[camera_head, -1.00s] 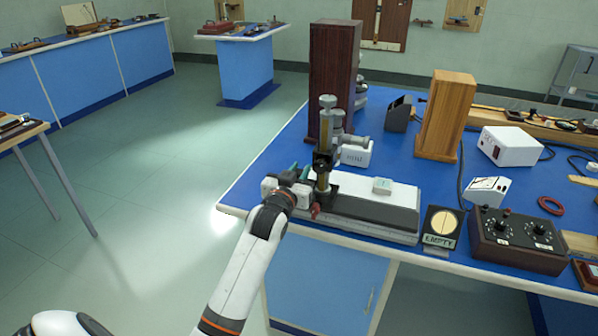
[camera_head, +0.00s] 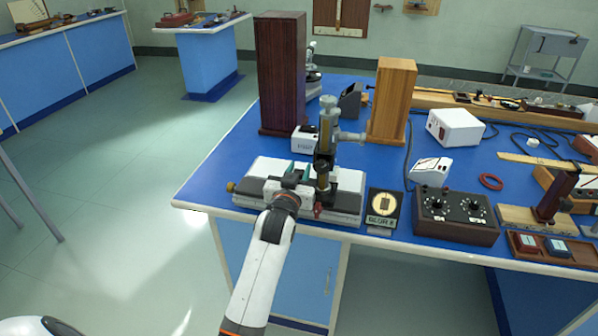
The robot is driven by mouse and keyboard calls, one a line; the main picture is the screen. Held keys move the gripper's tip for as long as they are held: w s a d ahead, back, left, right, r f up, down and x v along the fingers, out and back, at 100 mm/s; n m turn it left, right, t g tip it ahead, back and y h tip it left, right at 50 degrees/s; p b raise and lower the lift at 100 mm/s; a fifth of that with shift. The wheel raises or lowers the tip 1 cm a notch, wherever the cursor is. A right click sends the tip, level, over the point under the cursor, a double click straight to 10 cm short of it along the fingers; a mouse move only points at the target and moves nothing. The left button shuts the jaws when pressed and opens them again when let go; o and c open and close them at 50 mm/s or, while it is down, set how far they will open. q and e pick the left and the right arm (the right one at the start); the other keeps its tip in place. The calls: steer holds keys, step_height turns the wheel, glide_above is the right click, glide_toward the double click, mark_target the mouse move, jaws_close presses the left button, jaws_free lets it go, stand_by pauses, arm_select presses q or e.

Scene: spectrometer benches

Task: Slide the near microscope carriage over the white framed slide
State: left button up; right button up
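The near microscope carriage (camera_head: 325,150), with its upright brass and grey tube, stands on a long bed with a white top (camera_head: 350,180) at the bench's near edge. It stands right of the bed's middle. The white framed slide is not visible; the carriage seems to hide it. My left gripper (camera_head: 296,173) is at the carriage's lower left side, just above the bed, and seems to touch it. Its teal fingertips show, but whether they are closed on a part of the carriage is unclear. My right gripper is not in view.
A small sign with a round dial (camera_head: 382,208) stands right of the bed; its dial shows a dark mark. A black control box (camera_head: 455,215) is further right. A dark wooden tower (camera_head: 281,75) and a lighter wooden block (camera_head: 391,100) stand behind. Blue bench top is bare at left.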

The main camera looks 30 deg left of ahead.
arm_select(q)
steer(key=shift+o, duration=1.2)
steer(key=shift+s+d, duration=0.1)
steer(key=shift+s, duration=0.05)
steer(key=v, duration=1.1)
steer(key=shift+s, duration=0.35)
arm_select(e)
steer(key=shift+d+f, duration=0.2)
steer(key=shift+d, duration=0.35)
